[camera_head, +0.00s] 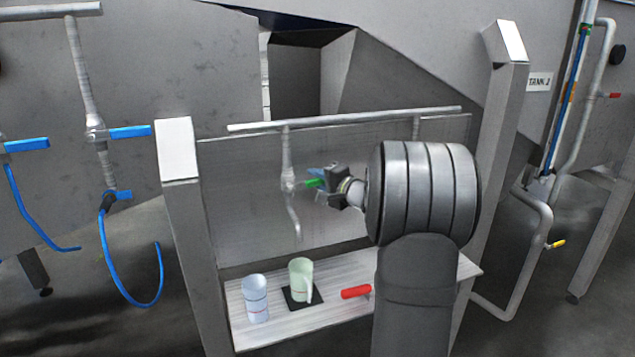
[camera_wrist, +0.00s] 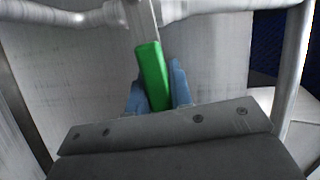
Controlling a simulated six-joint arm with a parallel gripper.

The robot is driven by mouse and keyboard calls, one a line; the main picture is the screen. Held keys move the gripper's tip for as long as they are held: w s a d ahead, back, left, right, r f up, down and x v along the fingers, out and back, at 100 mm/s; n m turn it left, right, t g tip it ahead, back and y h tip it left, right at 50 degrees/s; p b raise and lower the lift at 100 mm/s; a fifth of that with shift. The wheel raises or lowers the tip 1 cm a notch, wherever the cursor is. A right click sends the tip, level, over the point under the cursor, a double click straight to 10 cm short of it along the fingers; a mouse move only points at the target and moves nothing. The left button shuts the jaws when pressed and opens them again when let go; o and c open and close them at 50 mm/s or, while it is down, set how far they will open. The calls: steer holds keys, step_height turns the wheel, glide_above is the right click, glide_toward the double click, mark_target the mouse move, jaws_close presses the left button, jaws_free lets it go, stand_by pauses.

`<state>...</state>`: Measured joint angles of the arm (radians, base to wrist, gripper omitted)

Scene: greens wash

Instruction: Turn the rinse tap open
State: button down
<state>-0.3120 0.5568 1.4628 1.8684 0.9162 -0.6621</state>
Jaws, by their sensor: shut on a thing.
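The rinse tap (camera_head: 289,180) hangs from a horizontal pipe in front of a grey panel, with a curved spout pointing down. Its green lever handle (camera_head: 313,183) sticks out to the right. My gripper (camera_head: 323,178) is at the lever and shut on it. In the wrist view the green handle (camera_wrist: 153,76) lies between my blue fingertips (camera_wrist: 158,95), its lower end hidden behind the gripper body. The lever's pale metal stem runs up from the green grip in that view.
Below the tap, a shelf (camera_head: 335,313) carries a clear beaker (camera_head: 255,298), a greenish jug (camera_head: 301,280) on a black pad (camera_head: 318,300) and a red-handled item (camera_head: 356,292). Blue-handled valves (camera_head: 128,132) with blue hoses are at left. Metal posts (camera_head: 178,150) flank the panel.

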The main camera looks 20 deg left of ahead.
steer(key=shift+s+a+r+n+t+h, duration=0.1)
steer(key=shift+s+a+r+n+h, duration=0.25)
steer(key=shift+r+n+h, duration=0.6)
steer(key=shift+s+a+r+n+t+h, duration=0.1)
steer(key=shift+s+a+r+n+h, duration=0.2)
steer(key=shift+r+n, duration=0.75)
steer(key=shift+s+a+r+n+t+h, duration=0.1)
steer(key=shift+s+a+r+n+h, duration=0.4)
steer(key=shift+n, duration=1)
steer(key=shift+w+d, duration=0.1)
steer(key=shift+f, duration=0.1)
steer(key=c, duration=1.3)
jaws_free()
